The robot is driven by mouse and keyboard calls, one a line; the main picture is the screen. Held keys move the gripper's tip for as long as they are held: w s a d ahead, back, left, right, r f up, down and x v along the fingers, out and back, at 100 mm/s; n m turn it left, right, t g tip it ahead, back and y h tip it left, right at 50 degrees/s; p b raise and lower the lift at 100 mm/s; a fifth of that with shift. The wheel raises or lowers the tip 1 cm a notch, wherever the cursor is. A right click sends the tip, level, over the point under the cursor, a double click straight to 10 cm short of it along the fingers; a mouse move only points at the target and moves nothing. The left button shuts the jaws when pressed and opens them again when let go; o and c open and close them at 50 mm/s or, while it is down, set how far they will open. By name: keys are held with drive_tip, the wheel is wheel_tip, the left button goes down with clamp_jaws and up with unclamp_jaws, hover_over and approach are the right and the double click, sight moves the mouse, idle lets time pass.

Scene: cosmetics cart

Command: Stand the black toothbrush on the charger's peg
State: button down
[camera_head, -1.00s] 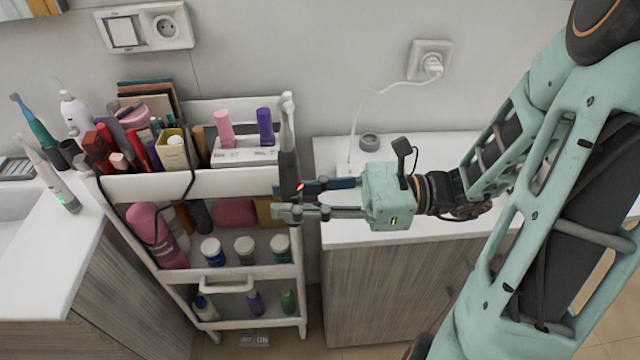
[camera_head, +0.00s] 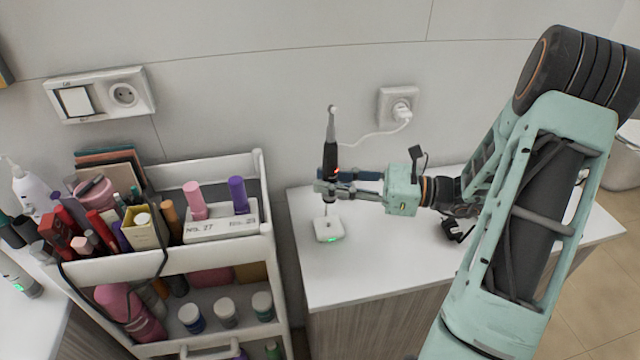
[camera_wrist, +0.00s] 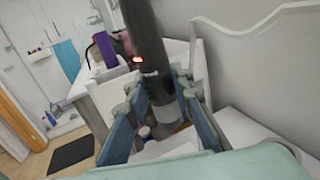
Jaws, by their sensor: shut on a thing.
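The black toothbrush (camera_head: 331,152) is upright in my gripper (camera_head: 325,181), its white head up and a small red light on its body. The jaws close around its lower body. In the wrist view the dark handle (camera_wrist: 151,50) stands between the two fingers (camera_wrist: 157,92). The charger (camera_head: 329,231) is a small white block with a green light on the counter, below the brush in the head view. A thin upright line above it looks like the peg. The brush's base shows above the charger, apparently apart; the exact gap and alignment are unclear.
The white cart (camera_head: 215,264) with cosmetics stands left of the counter (camera_head: 345,275). A dark corded item (camera_head: 457,229) lies on the counter below my arm. A white plug (camera_head: 401,110) sits in the wall socket. The counter's front left is clear.

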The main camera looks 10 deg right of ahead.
drive_tip(key=shift+r, duration=0.1)
idle(0.3)
drive_tip(key=b, duration=0.3)
hover_over(329, 222)
drive_tip(key=shift+w+f, duration=0.1)
drive_tip(key=shift+f, duration=2.9)
drive_tip(key=shift+p, duration=0.45)
drive_tip(key=shift+f+b, duration=0.85)
drive_tip(key=shift+f, duration=0.45)
drive_tip(key=c, duration=1.6)
unclamp_jaws()
drive_tip(key=v, duration=1.2)
